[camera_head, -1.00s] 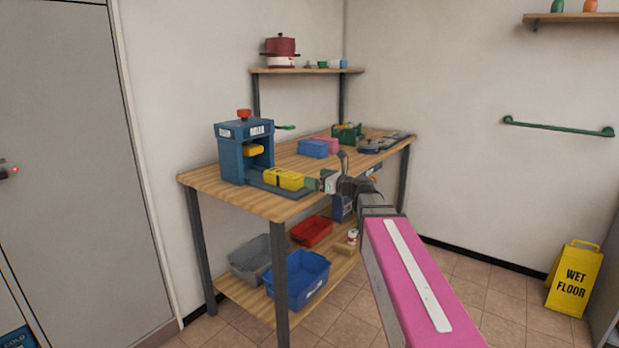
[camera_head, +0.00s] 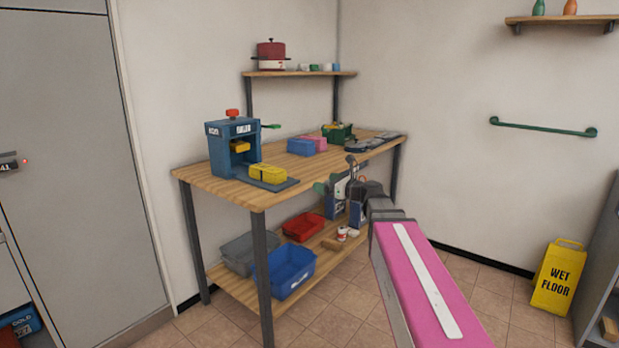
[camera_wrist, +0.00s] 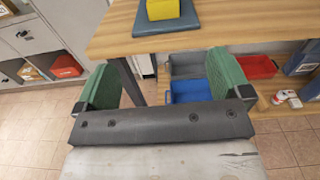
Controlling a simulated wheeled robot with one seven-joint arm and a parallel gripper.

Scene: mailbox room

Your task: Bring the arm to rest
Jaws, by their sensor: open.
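My gripper (camera_head: 326,187) is in front of the workbench's right part, just off its front edge, in the head view. In the wrist view its two green fingers (camera_wrist: 165,85) stand wide apart with nothing between them. The wooden workbench (camera_head: 225,188) lies beyond the fingers. A yellow box (camera_head: 268,173) rests on the dark plate of a blue press (camera_head: 222,160) on the bench, apart from my gripper. The yellow box also shows at the top of the wrist view (camera_wrist: 170,9).
Below, the lower shelf holds a blue bin (camera_head: 290,272), a grey bin (camera_head: 240,255) and a red tray (camera_head: 303,227). Blue and pink containers (camera_head: 300,147) stand farther back on the bench. A wet floor sign (camera_head: 557,277) stands at right. Floor in front of the bench is clear.

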